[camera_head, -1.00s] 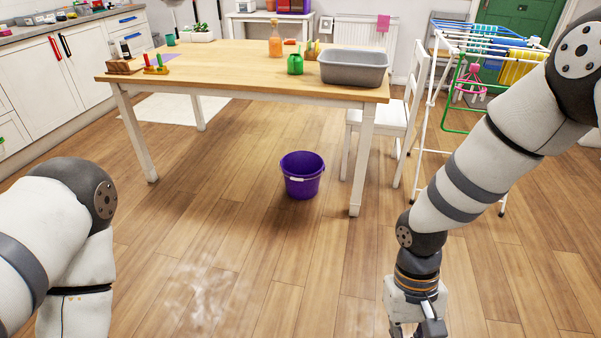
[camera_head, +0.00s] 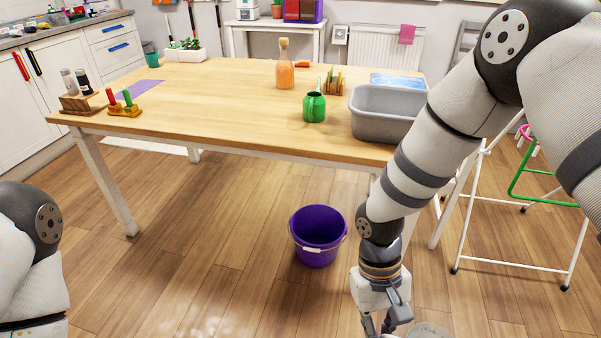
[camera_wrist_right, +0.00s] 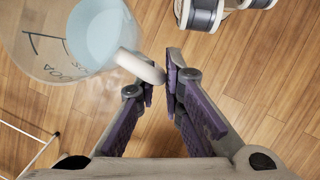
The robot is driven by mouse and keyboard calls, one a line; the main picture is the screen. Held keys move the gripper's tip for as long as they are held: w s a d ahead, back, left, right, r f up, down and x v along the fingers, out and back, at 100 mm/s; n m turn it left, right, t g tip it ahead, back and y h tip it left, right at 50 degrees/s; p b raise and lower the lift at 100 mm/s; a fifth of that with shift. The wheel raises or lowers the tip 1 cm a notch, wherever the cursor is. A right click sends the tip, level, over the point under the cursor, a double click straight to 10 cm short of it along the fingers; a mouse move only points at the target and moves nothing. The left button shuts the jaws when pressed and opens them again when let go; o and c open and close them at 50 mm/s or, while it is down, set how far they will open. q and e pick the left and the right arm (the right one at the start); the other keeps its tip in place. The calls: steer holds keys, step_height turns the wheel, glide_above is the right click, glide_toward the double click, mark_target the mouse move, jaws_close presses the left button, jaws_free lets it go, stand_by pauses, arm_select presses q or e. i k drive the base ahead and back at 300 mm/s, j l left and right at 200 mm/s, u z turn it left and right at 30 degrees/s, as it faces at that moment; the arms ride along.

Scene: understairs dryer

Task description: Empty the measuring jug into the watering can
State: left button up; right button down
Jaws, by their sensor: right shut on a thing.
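The measuring jug (camera_wrist_right: 42,45) is clear with dark markings and pale blue water inside, cut off at the upper left of the right wrist view. My right gripper (camera_wrist_right: 167,75) is shut on its white handle (camera_wrist_right: 140,67). In the head view my right gripper (camera_head: 385,326) hangs low in front of the table, and only a bit of the jug's rim (camera_head: 430,331) shows at the bottom edge. My left gripper is out of view.
The wooden table (camera_head: 215,100) carries a grey basin (camera_head: 380,128) right of the can, an orange bottle (camera_head: 284,72) behind it, and a small rack (camera_head: 333,82). A purple bucket (camera_head: 318,237) stands on the floor before the table.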

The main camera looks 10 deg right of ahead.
mark_target(315, 101)
steer(key=i+z, duration=0.2)
steer(key=i, duration=0.25)
steer(key=i+j+z, duration=0.25)
steer(key=i, duration=0.2)
steer(key=i+j+z, duration=0.2)
steer(key=i, duration=0.25)
